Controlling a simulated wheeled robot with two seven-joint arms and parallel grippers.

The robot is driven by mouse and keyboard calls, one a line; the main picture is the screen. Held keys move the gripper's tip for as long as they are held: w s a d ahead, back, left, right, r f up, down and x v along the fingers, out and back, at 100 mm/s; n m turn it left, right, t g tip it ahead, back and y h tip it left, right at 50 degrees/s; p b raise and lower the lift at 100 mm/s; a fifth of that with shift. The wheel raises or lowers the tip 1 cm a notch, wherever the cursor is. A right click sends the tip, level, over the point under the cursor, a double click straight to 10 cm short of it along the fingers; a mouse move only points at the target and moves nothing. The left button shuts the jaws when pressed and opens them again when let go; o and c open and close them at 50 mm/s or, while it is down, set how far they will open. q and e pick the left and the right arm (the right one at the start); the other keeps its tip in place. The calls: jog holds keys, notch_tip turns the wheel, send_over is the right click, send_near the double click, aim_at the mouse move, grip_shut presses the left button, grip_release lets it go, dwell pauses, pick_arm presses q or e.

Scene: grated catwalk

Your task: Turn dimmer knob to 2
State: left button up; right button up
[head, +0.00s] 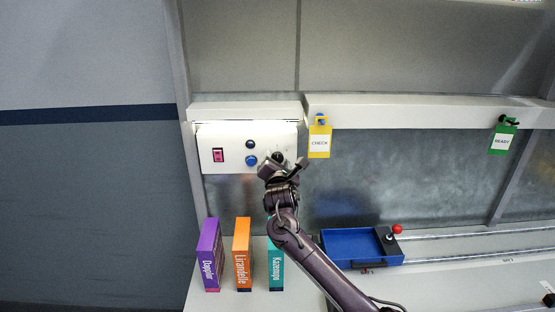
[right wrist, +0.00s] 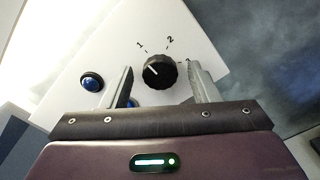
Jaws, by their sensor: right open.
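The dimmer knob (right wrist: 159,72) is black and round with a white pointer line, on a white panel (right wrist: 100,55). The labels "1" and "2" are printed above it in the right wrist view, and the pointer faces up-left, on the "1" side. My right gripper (right wrist: 160,66) is open, with one finger on each side of the knob in that view. I cannot tell whether the fingers touch it. In the head view the right gripper (head: 281,166) is at the right part of the panel (head: 225,134) and largely hides the knob. My left gripper is out of view.
Purple, orange and teal boxes (head: 242,255) stand below. A blue tray (head: 348,243) lies right of my arm.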

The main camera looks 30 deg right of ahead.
jog(key=c, duration=1)
jog(key=shift+m, duration=0.4)
jog(key=shift+m+p, duration=0.3)
jog(key=shift+m, duration=0.7)
jog(key=m, duration=0.2)
jog(key=shift+m, duration=0.4)
jog(key=m, duration=0.6)
jog(key=shift+m, duration=0.3)
